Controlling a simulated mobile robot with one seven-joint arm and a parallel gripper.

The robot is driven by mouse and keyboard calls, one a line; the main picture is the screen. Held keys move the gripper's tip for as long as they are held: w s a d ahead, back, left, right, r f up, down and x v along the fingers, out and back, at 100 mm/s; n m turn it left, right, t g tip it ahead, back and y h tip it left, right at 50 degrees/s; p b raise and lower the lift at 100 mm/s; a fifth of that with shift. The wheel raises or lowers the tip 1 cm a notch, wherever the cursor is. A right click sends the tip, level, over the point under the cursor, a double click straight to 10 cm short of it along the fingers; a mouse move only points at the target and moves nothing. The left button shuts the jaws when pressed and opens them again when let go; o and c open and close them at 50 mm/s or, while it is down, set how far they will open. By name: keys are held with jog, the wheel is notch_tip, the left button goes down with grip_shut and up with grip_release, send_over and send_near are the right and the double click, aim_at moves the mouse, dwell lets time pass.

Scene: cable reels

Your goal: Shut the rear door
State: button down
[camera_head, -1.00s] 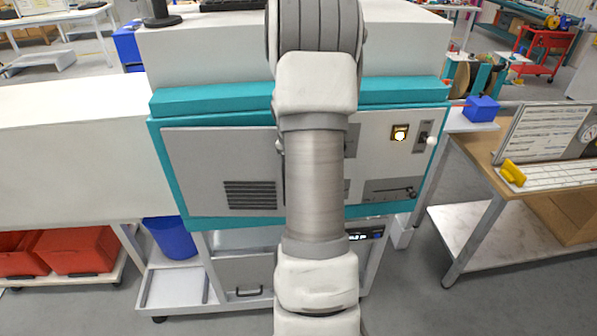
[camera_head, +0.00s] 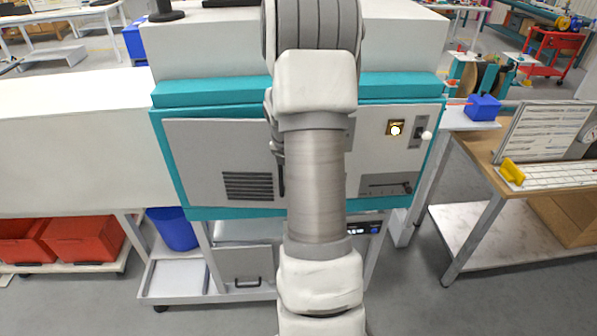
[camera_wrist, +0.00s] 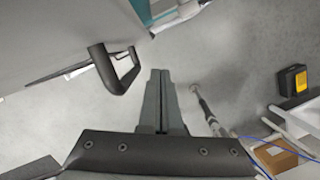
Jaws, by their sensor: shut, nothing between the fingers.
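A teal-framed machine (camera_head: 215,95) stands in front of me in the head view. Its left grey panel (camera_head: 205,150) carries a vent grille and looks like a door. My arm covers its right edge, so I cannot tell whether it is fully flush. A dark upright bar, perhaps a handle (camera_head: 281,178), shows beside my arm. In the wrist view, a black handle (camera_wrist: 102,68) sticks out from a grey panel (camera_wrist: 50,35) at upper left. My gripper (camera_wrist: 161,73) is shut and empty, just right of the handle and apart from it. My arm hides the gripper in the head view.
The machine's right panel has a lit switch (camera_head: 396,129) and a white-knobbed lever (camera_head: 426,135). A wooden table (camera_head: 480,150) stands at right. A blue bin (camera_head: 172,230) and red bins (camera_head: 82,235) are at lower left. Grey floor is open at lower right.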

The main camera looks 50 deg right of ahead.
jog(key=s+v, duration=0.1)
jog(key=v, duration=0.8)
jog(key=s+f+m+t+y+b, duration=0.1)
jog(key=s+f+m+t+b, duration=0.35)
jog(key=m+b, duration=1.45)
jog(key=w+d+f+n+t+b, duration=0.2)
jog(key=w+d+f+n+b, duration=0.2)
jog(key=w+f, duration=0.2)
jog(key=shift+w+d+f, duration=0.25)
jog(key=shift+w+d, duration=0.15)
jog(key=shift+w, duration=0.35)
jog(key=shift+w+d, duration=0.1)
